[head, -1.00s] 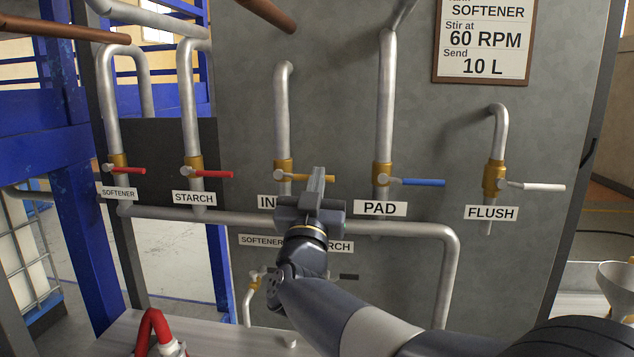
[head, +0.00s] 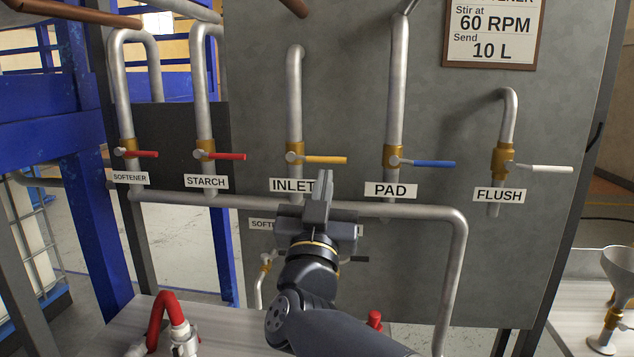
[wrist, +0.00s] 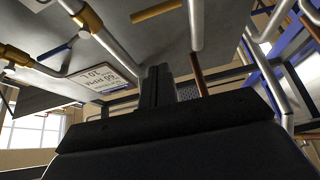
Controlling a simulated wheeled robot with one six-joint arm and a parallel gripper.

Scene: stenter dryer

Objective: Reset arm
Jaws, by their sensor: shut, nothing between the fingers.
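My gripper (head: 324,180) is shut and empty in front of the grey panel, just below the inlet valve's yellow handle (head: 325,160). Its fingers cover the right end of the INLET label (head: 287,186) and it hides part of the horizontal pipe and a lower label. The yellow handle points right and looks apart from the fingers. In the wrist view the shut fingers (wrist: 157,85) point up toward the panel, with the yellow handle (wrist: 156,12) beyond them.
Softener (head: 142,154) and starch (head: 226,156) valves have red handles, the pad valve (head: 434,164) blue, the flush valve (head: 543,168) white; all point right. A red hose (head: 162,309) is at the lower left, a funnel (head: 619,265) at the lower right. A sign (head: 491,35) hangs above.

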